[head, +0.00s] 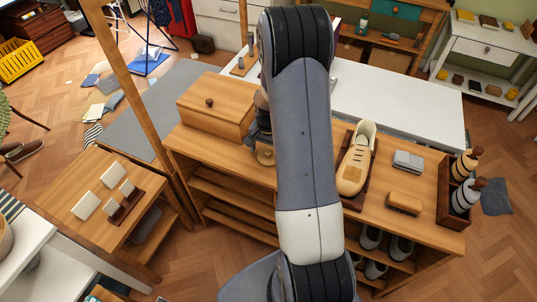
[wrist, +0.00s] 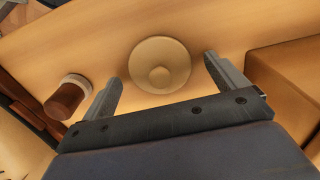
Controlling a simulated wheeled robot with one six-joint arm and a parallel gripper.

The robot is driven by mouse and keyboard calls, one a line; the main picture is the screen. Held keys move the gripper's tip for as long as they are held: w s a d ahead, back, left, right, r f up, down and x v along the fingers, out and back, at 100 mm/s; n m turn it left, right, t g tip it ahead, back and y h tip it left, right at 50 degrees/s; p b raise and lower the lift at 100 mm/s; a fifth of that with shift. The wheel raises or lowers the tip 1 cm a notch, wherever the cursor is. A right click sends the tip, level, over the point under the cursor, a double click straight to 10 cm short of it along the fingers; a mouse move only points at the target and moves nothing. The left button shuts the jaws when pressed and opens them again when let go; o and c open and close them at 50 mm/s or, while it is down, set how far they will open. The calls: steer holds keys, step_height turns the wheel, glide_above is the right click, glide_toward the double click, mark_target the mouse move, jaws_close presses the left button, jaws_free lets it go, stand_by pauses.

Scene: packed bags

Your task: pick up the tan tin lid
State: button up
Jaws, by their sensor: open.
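The tan tin lid (wrist: 160,56) is a round disc with a raised knob in its centre. It lies flat on the wooden shelf top in the wrist view. In the head view my arm hides most of my gripper.
A brown round item with a pale rim (wrist: 68,97) stands left of my gripper. A wooden box (wrist: 285,75) is close on the right; the box also shows in the head view (head: 213,112). A shoe (head: 355,160), a brush (head: 404,202) and a grey tin (head: 408,160) lie right of my arm.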

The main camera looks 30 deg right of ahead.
steer(key=shift+f, duration=0.3)
steer(key=shift+c, duration=0.2)
steer(key=c, duration=1)
